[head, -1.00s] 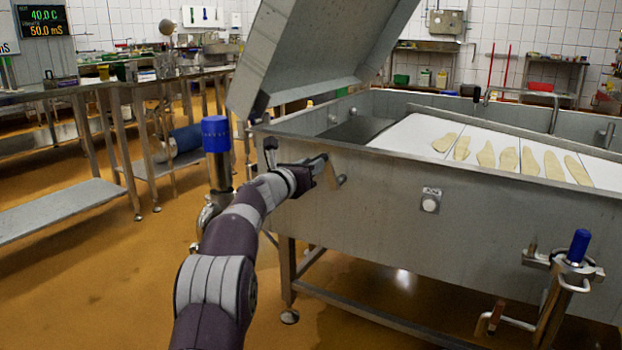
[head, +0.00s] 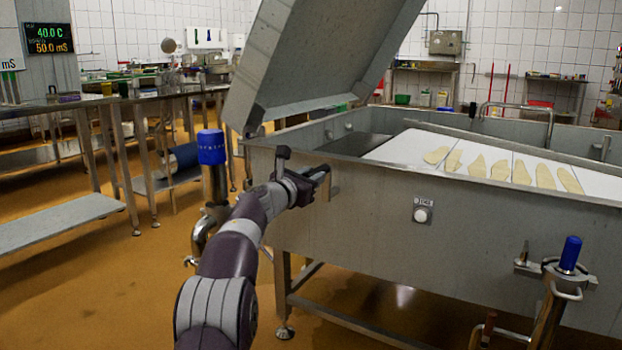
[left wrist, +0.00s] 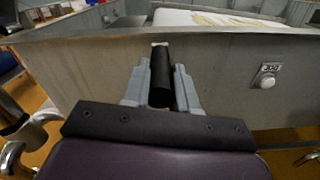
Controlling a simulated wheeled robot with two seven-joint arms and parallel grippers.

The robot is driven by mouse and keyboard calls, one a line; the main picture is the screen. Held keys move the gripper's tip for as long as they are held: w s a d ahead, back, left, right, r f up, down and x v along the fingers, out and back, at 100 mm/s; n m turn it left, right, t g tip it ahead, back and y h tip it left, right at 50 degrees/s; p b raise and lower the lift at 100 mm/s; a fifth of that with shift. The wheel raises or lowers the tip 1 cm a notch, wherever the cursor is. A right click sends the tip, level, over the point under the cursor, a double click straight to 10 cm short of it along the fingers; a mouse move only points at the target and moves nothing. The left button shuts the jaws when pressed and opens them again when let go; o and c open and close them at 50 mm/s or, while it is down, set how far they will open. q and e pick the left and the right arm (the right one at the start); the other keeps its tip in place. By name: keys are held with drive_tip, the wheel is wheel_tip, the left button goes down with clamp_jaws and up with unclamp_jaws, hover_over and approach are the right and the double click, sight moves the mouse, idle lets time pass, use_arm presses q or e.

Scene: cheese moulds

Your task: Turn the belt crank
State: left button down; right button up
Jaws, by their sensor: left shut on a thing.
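The belt crank (head: 329,190) is on the near wall of the long steel vat, towards its left end. Only a short grey part of it shows in the head view. My left gripper (head: 318,174) is at the crank, close to the vat wall. In the left wrist view its two grey fingers (left wrist: 160,90) are shut on a black cylindrical crank handle (left wrist: 161,75). The gripper hides much of the crank in the head view. The white belt (head: 400,150) inside the vat carries several pale, flat pieces (head: 499,170). My right gripper is not in view.
A raised steel lid (head: 330,60) hangs above the vat's left end. A blue-capped pipe (head: 211,148) stands left of my arm, and another blue-topped fitting (head: 570,254) is at lower right. A round knob (head: 422,214) is on the vat wall. Open floor (head: 110,290) lies left.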

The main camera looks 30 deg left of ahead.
use_arm(q)
drive_tip(key=shift+f, duration=0.2)
drive_tip(key=c, duration=0.9)
unclamp_jaws()
drive_tip(key=shift+r, duration=0.1)
drive_tip(key=shift+s, duration=0.15)
drive_tip(key=shift+s+a, duration=0.15)
drive_tip(key=shift+s, duration=1.9)
drive_tip(key=shift+s+a, duration=0.15)
drive_tip(key=shift+s, duration=1.9)
drive_tip(key=shift+s+a, duration=0.15)
drive_tip(key=shift+s, duration=1.9)
